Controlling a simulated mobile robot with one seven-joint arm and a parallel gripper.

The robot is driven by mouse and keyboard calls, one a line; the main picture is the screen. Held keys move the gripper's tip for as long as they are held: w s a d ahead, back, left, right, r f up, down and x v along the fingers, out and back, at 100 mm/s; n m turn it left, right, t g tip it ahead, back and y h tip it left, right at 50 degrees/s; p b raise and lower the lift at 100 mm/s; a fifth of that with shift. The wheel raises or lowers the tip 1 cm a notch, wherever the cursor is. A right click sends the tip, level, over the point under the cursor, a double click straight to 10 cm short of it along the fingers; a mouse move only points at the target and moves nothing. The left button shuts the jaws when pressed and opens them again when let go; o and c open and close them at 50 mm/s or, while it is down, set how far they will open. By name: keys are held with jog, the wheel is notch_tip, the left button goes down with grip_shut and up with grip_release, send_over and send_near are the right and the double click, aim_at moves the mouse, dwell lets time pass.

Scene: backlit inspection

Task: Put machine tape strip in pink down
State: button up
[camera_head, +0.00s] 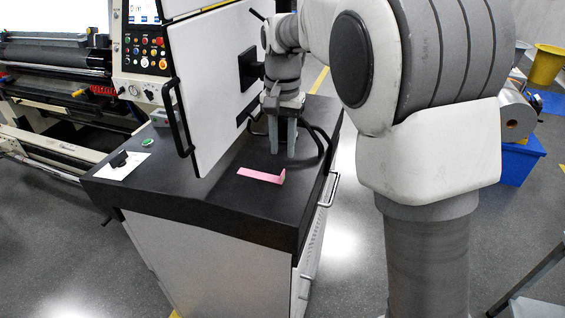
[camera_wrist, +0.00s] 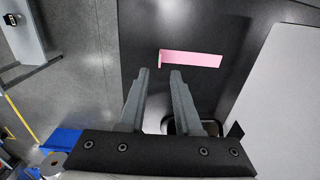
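The pink tape strip (camera_head: 261,175) lies on the black top of the cabinet (camera_head: 225,200), with one end bent upward at its right. In the wrist view the strip (camera_wrist: 192,58) lies beyond my fingertips, a little to the right of the gap between them. My gripper (camera_head: 283,150) points down over the cabinet top, behind the strip in the head view. In the wrist view my gripper (camera_wrist: 160,72) has its two fingers apart with nothing between them. The strip and the fingers do not touch.
A white upright panel (camera_head: 215,85) with a black handle stands on the cabinet top, left of my gripper. A white card with a black object (camera_head: 121,162) and a green button (camera_head: 147,142) are at the left. The cabinet top in front of the strip is clear.

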jog(key=s+d+r+t, duration=0.1)
jog(key=s+d+r, duration=0.45)
jog(key=r, duration=0.25)
jog(key=s+d+f+n+t, duration=0.2)
jog(key=s+d, duration=0.1)
jog(key=s, duration=0.7)
jog(key=s+d+f+n+t, duration=0.1)
jog(key=s+d, duration=0.3)
jog(key=s, duration=0.5)
jog(key=shift+s+d+f+n+t, duration=0.2)
jog(key=shift+s+f+n+t, duration=0.25)
jog(key=shift+t, duration=0.35)
jog(key=shift+o, duration=0.3)
jog(key=shift+f+b, duration=0.7)
jog(key=shift+f, duration=0.2)
jog(key=shift+o, duration=1.1)
jog(key=shift+f, duration=0.1)
jog(key=shift+s, duration=0.15)
